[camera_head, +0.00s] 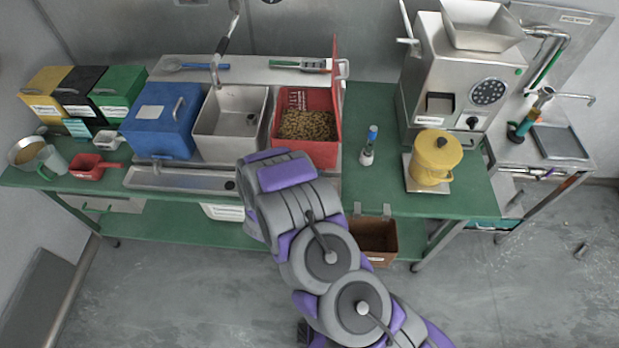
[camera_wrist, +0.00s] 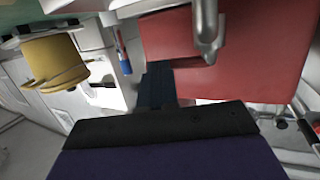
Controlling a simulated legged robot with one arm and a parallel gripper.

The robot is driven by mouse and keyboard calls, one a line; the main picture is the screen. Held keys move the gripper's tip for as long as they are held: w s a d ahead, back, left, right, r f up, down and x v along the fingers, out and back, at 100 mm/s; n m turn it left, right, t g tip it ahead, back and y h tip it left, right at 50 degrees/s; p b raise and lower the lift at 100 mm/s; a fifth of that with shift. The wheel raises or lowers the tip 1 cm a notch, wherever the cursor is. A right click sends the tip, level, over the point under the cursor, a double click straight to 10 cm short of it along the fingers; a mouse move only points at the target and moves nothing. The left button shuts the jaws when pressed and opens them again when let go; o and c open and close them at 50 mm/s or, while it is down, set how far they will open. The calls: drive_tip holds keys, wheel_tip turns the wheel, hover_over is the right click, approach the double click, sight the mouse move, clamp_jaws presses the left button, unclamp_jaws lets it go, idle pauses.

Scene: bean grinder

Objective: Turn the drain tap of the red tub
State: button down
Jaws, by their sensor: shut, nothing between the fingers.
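The red tub (camera_head: 308,148) stands at the right end of the row of tubs on the green bench and holds brown beans (camera_head: 308,125). Its red wall (camera_wrist: 265,55) fills much of the right half of the wrist view. A grey metal fitting that looks like the drain tap (camera_wrist: 206,32) stands out in front of that wall at the top. My gripper (camera_wrist: 157,82) is shut and empty, with its dark fingers below and left of the fitting and apart from it in the picture. In the head view my arm hides the gripper and the tap.
The steel tub (camera_head: 230,150) and blue tub (camera_head: 160,145) stand left of the red one. A steel trough (camera_head: 170,180) runs along their front. A yellow canister (camera_head: 436,158) and a small blue-capped bottle (camera_head: 367,155) stand to the right. A brown bin (camera_head: 375,240) sits below.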

drive_tip(key=shift+w+d, duration=0.35)
drive_tip(key=shift+w, duration=0.2)
idle(0.4)
drive_tip(key=shift+d, duration=0.15)
